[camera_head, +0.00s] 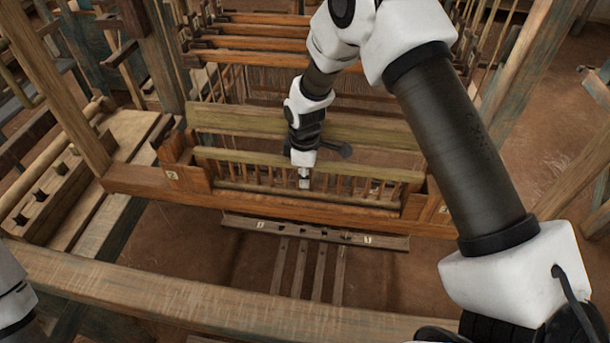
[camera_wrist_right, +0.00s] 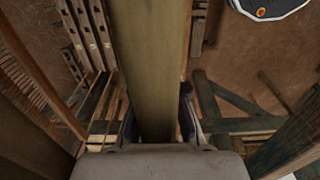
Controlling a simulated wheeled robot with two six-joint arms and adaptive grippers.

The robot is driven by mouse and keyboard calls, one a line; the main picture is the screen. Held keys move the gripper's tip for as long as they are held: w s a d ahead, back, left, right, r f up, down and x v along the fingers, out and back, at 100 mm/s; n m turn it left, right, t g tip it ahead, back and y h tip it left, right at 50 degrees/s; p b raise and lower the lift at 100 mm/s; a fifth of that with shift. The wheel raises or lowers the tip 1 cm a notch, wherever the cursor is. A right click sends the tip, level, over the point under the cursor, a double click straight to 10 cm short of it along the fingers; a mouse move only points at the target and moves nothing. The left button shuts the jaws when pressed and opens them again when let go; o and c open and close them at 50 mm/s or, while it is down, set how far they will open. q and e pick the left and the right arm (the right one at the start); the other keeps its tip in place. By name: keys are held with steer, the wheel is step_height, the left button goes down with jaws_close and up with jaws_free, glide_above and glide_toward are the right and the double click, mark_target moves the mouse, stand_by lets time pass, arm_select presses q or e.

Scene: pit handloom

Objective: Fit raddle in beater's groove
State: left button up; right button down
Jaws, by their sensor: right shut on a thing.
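The raddle (camera_head: 240,157) is a long pale olive bar with a row of upright pegs, in the middle of the head view. It lies lengthwise along the beater (camera_head: 140,181), a reddish-brown wooden frame with small number labels, between its end posts. My right gripper (camera_head: 304,181) is shut on the raddle near its middle, from above. In the right wrist view the raddle bar (camera_wrist_right: 152,60) runs between the two fingers (camera_wrist_right: 158,125). The raddle's lower edge is close to the beater's lower beam; I cannot tell whether it sits in the groove. My left gripper is out of view.
A wide olive board (camera_head: 235,118) crosses just behind the raddle. A labelled rail (camera_head: 290,231) with several slats (camera_head: 301,268) lies below the beater. A thick front beam (camera_head: 200,300) crosses the foreground. Loom posts stand left and right.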

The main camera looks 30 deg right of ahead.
steer(key=c, duration=1.2)
jaws_free()
steer(key=shift+o, duration=0.2)
step_height(320, 180, up, 12)
steer(key=shift+s+r, duration=0.1)
step_height(320, 180, up, 7)
steer(key=p, duration=0.6)
steer(key=shift+p, duration=0.4)
